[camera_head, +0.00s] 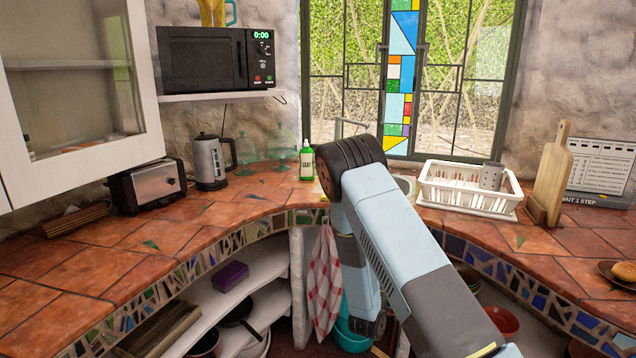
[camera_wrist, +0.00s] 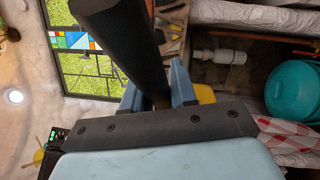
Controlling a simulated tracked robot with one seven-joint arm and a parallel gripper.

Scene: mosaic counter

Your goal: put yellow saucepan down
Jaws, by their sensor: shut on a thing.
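My gripper (camera_wrist: 157,92) is shut on a thick dark handle (camera_wrist: 128,42), which runs up and out of the top of the wrist view. A small yellow part (camera_wrist: 205,94) shows just behind the right finger; it looks like part of the yellow saucepan, whose body is mostly hidden. In the head view my arm folds down in front of the counter and hides the fingertips. A small yellow patch shows at the bottom edge there; I cannot tell whether it is the pan.
The tiled counter (camera_head: 70,262) has bare room at left and right. A dish rack (camera_head: 468,205), soap bottle (camera_head: 306,162), kettle (camera_head: 211,162), toaster (camera_head: 150,186) and cutting board (camera_head: 550,180) stand on it. A checked towel (camera_head: 324,282) hangs below, beside open shelves.

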